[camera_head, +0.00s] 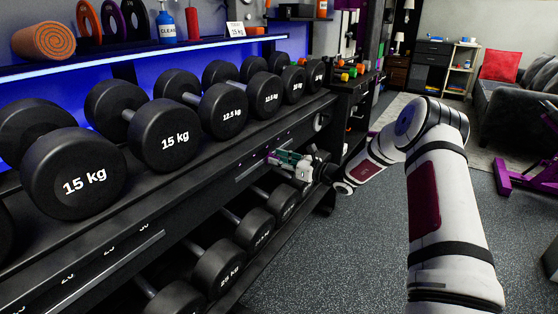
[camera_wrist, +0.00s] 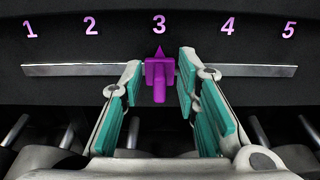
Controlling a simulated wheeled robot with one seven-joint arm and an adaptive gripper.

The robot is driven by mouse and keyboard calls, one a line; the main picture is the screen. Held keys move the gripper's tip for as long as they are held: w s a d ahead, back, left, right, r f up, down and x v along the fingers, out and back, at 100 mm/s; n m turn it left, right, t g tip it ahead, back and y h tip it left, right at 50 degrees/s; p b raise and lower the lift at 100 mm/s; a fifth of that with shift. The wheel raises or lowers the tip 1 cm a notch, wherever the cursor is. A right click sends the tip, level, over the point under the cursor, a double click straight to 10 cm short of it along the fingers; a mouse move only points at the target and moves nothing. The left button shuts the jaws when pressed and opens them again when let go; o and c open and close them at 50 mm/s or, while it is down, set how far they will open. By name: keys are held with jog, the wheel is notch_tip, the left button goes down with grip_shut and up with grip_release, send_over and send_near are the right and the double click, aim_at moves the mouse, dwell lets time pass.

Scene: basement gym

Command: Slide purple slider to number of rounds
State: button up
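The purple slider (camera_wrist: 158,70) sits on a metal rail (camera_wrist: 80,70) below a row of purple numbers 1 to 5. Its pointer is under the number 3 (camera_wrist: 159,25). My gripper (camera_wrist: 158,85) is open, with one teal-padded finger on each side of the slider and a visible gap to each. In the head view my gripper (camera_head: 290,162) is at the rack's front panel, and the slider (camera_head: 271,157) shows as a small purple spot at its tips.
The dumbbell rack (camera_head: 190,180) carries large dumbbells above and more below the panel. Another rail (camera_head: 90,277) with numbers is on the panel at lower left. The floor (camera_head: 350,250) right of the rack is open. A grey sofa (camera_head: 520,105) stands at the far right.

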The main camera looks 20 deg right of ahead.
jog(key=v, duration=1.2)
dwell(0.3)
